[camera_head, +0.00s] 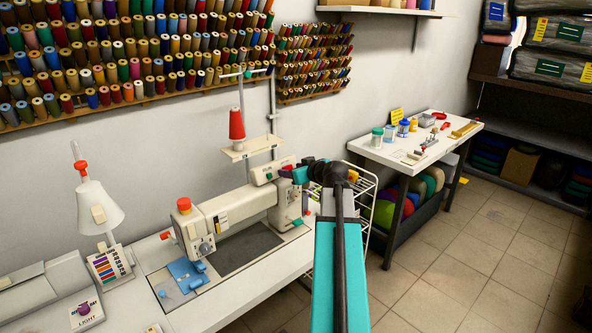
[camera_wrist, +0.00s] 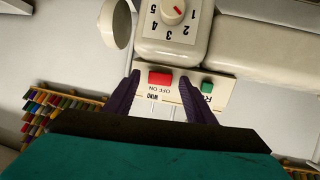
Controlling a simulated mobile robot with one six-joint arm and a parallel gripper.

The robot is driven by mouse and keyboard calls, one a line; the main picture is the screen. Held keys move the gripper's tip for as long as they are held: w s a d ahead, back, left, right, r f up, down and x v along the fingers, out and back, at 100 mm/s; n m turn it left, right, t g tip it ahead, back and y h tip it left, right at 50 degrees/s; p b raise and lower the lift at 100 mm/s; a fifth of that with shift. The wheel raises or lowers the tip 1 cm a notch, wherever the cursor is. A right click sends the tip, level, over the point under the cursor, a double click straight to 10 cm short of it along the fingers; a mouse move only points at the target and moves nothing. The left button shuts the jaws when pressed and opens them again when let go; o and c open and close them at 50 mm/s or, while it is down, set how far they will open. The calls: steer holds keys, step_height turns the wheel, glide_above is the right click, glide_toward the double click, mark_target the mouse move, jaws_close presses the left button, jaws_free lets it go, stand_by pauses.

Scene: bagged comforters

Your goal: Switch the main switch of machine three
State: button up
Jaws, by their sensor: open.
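A cream sewing machine (camera_head: 225,208) stands on the white table. My gripper (camera_head: 300,174) is at the machine's right end. In the wrist view the two purple fingers of my gripper (camera_wrist: 160,86) are apart and empty. A red rocker switch (camera_wrist: 160,78), marked OFF ON and WIND, shows between the fingertips. A green switch (camera_wrist: 207,87) is just right of the right finger, its label partly hidden. A numbered dial (camera_wrist: 172,12) is above them. I see no label reading main switch or machine three. Whether the fingers touch the panel cannot be told.
A red spool (camera_head: 236,124) stands on a holder behind the machine. A lamp (camera_head: 97,207) and a control box marked LIGHT (camera_head: 84,311) are at the left. A second table (camera_head: 400,158) with jars and tools stands at the right. Tiled floor (camera_head: 465,245) is clear.

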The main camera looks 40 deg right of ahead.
steer(key=b+v, duration=0.2)
steer(key=v, duration=1.1)
steer(key=shift+s+r+b, duration=0.15)
steer(key=shift+s+b, duration=0.15)
steer(key=shift+s, duration=0.05)
steer(key=shift+s, duration=0.15)
